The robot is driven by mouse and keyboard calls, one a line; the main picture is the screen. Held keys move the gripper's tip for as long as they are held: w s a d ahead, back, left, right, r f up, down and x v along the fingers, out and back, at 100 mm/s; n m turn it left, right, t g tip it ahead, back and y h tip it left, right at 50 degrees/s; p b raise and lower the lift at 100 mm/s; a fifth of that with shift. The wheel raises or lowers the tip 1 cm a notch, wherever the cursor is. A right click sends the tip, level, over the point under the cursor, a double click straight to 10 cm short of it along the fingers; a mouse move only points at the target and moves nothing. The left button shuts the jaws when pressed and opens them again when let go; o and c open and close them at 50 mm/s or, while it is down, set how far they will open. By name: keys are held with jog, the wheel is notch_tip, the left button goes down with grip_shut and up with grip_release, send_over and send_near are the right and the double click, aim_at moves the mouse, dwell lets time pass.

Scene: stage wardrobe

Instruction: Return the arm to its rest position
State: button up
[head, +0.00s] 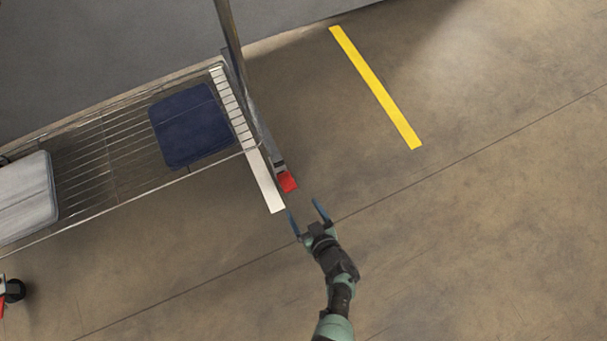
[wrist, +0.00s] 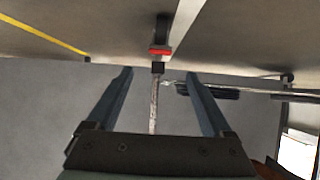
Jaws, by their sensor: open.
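My gripper (head: 305,212) is at the lower middle of the head view, with its two blue fingers spread apart and nothing between them. It is over the floor, just below and to the right of the rack's near corner. In the wrist view my gripper (wrist: 160,84) also shows open and empty. A rack post with a red caster part (wrist: 160,51) shows beyond the fingers there. My arm reaches up from the bottom edge of the head view.
A wire rack (head: 108,160) stands at the left, holding a folded navy cloth (head: 190,125) and a folded grey cloth (head: 24,195). A red caster tab (head: 287,181) is close to my fingertips. A yellow floor stripe (head: 375,87) lies at upper right. The floor to the right is clear.

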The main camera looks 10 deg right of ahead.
dwell(0.3)
